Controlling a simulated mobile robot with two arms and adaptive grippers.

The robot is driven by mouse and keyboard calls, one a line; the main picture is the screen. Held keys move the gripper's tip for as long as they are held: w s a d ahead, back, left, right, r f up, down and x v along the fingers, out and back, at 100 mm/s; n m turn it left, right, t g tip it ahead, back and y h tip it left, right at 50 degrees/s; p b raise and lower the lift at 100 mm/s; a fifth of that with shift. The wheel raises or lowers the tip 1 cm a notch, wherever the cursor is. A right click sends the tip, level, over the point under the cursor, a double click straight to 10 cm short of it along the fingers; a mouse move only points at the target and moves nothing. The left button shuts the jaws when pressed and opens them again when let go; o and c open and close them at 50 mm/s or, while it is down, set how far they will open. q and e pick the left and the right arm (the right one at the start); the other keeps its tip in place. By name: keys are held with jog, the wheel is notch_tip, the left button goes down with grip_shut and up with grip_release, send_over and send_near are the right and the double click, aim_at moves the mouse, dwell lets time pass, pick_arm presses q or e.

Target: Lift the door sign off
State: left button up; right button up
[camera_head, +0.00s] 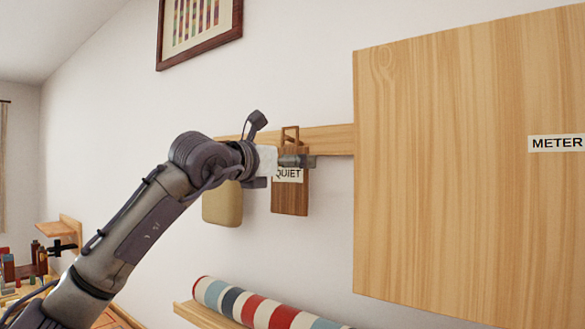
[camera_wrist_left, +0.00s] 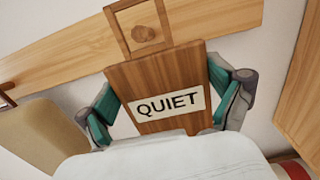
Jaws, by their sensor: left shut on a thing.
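The door sign (camera_head: 291,198) is a brown wooden board with a white QUIET label and a square wooden loop on top. It hangs against the wall at the wooden rail (camera_head: 332,140). In the left wrist view the sign (camera_wrist_left: 158,76) fills the middle, and a round peg end (camera_wrist_left: 145,34) shows inside its loop. My left gripper (camera_wrist_left: 165,96) is shut on the sign, its teal-padded fingers at the board's two side edges. In the head view my left gripper (camera_head: 298,161) partly covers the sign's upper part. My right gripper is not in view.
A tan hanging item (camera_head: 222,204) is just left of the sign. A large wooden panel marked METER (camera_head: 440,170) stands close on the right. Below, a striped roll (camera_head: 262,306) lies on a shelf. A framed picture (camera_head: 199,30) hangs above.

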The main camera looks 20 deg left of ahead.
pick_arm(q)
jog(key=b+v, duration=0.3)
jog(key=v, duration=0.4)
jog(key=shift+s+r+b, duration=0.2)
jog(key=shift+r+b, duration=0.2)
jog(key=shift+r, duration=0.05)
dwell(0.5)
jog(key=shift+a, duration=0.1)
dwell(0.3)
